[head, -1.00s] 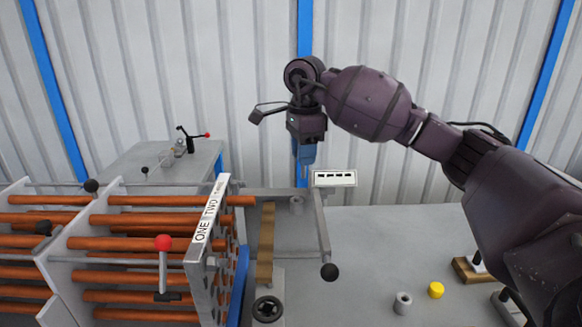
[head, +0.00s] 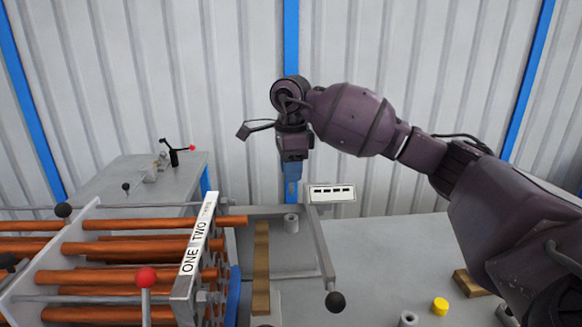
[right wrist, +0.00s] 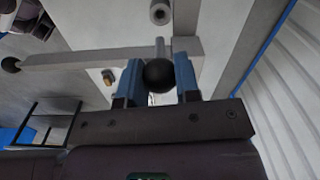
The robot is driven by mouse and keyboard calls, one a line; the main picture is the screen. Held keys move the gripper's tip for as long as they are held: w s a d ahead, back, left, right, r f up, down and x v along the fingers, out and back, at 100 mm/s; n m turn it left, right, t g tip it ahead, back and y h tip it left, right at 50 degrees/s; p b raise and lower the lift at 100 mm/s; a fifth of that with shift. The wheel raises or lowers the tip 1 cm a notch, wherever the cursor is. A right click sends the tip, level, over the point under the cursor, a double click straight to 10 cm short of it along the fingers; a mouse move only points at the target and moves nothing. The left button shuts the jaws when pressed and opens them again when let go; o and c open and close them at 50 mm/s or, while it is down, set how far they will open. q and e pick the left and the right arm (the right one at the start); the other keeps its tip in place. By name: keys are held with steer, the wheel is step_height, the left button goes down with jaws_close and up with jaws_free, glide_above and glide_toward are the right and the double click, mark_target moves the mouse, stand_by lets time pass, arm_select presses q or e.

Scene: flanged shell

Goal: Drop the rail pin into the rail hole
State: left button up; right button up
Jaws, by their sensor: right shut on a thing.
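My right gripper (head: 293,190) is upright above the back of the grey rail frame, fingers down. In the right wrist view its blue fingers (right wrist: 157,80) are shut on the rail pin, whose black ball knob (right wrist: 159,76) sits between them and whose thin metal shaft (right wrist: 160,47) shows beyond the knob. A grey round collar with a hole (head: 291,222) stands just below the gripper in the head view, and it also shows in the right wrist view (right wrist: 159,12), apart from the shaft. I cannot tell for sure that this is the rail hole. My left gripper is not in view.
A rack of orange-brown rods (head: 120,248) with a ONE TWO THREE label (head: 197,235) stands at left. A white label plate (head: 332,193) is close right of the gripper. A black ball handle (head: 335,301) ends the frame. A yellow cap (head: 440,306) lies at right.

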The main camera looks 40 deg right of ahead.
mark_target(291, 190)
steer(key=shift+f, duration=0.95)
steer(key=shift+f+b, duration=0.65)
steer(key=shift+f, duration=1.2)
steer(key=shift+f+b, duration=0.4)
steer(key=shift+f, duration=0.3)
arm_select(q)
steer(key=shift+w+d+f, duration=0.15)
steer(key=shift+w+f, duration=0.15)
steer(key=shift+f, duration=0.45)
arm_select(e)
steer(key=shift+f, duration=0.45)
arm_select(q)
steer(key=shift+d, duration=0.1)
arm_select(e)
steer(key=o, duration=1)
